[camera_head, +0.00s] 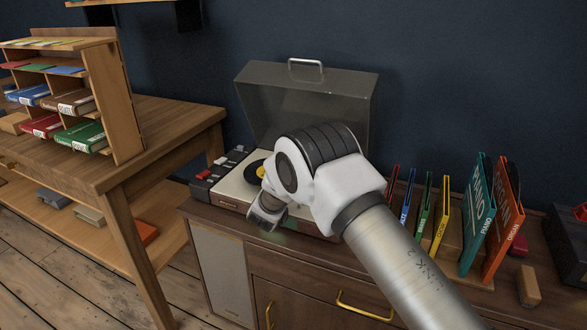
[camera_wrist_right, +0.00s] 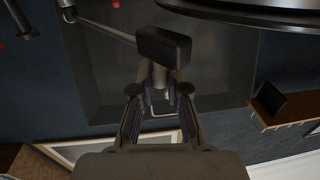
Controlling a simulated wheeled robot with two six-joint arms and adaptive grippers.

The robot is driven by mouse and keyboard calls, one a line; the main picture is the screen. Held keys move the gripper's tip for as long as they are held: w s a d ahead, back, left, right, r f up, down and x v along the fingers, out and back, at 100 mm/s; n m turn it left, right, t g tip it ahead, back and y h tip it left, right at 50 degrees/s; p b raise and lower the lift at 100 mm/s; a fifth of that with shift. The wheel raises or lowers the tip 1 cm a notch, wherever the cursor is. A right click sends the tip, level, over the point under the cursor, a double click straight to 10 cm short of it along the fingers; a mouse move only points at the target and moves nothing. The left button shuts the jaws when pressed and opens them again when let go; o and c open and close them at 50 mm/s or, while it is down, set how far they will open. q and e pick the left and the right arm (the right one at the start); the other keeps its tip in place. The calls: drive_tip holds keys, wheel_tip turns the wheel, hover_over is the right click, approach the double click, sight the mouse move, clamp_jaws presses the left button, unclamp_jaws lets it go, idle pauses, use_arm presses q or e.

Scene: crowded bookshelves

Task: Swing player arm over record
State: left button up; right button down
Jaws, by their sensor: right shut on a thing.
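The record player (camera_head: 232,191) stands on the wooden cabinet with its clear lid (camera_head: 300,100) raised. A black record with a yellow label (camera_head: 256,171) lies on it, partly hidden behind my right arm. My right gripper (camera_head: 268,212) points down at the player's front. In the wrist view, its fingers (camera_wrist_right: 161,92) close around the underside of the black head of the player arm (camera_wrist_right: 163,45). The thin arm rod (camera_wrist_right: 105,30) runs to the upper left. The record's dark edge (camera_wrist_right: 255,15) shows beside the head, to the right. My left gripper is not in view.
Upright coloured record sleeves (camera_head: 478,215) stand right of the player, close to my right arm. A small wooden block (camera_head: 529,287) lies at the cabinet's right. A wooden table with a sorter shelf (camera_head: 125,95) stands at the left.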

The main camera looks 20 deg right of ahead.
drive_tip(key=c, duration=1.1)
unclamp_jaws()
drive_tip(key=shift+c, duration=0.2)
drive_tip(key=v, duration=1.2)
